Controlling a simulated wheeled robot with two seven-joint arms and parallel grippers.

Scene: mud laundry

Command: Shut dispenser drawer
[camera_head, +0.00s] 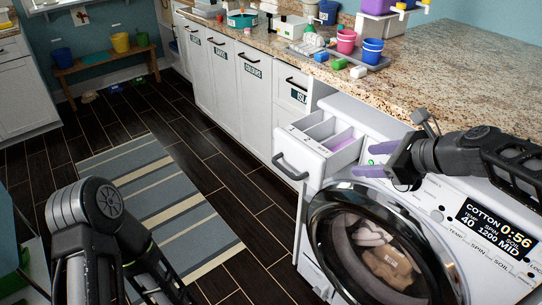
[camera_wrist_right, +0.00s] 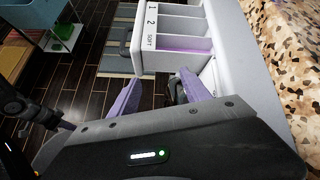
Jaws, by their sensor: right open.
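The dispenser drawer (camera_head: 318,160) is pulled out of the top left of the white washing machine (camera_head: 345,110). It has a dark handle on its front, and its compartments show from above, one with purple in it. In the right wrist view the drawer (camera_wrist_right: 146,58) stands just beyond the fingertips, with labels 1, 2 and SOFT. My right gripper (camera_head: 367,161) is open and empty, to the right of the drawer by the machine's front. Its two purple fingers (camera_wrist_right: 159,77) are spread apart. My left arm shows at the lower left; its gripper is out of view.
The round washer door (camera_head: 385,250) is below the drawer, with laundry behind its glass. A granite counter (camera_head: 440,75) runs above, holding a tray (camera_head: 340,58) with cups. A striped rug (camera_head: 160,200) lies on the dark floor at left, which is clear.

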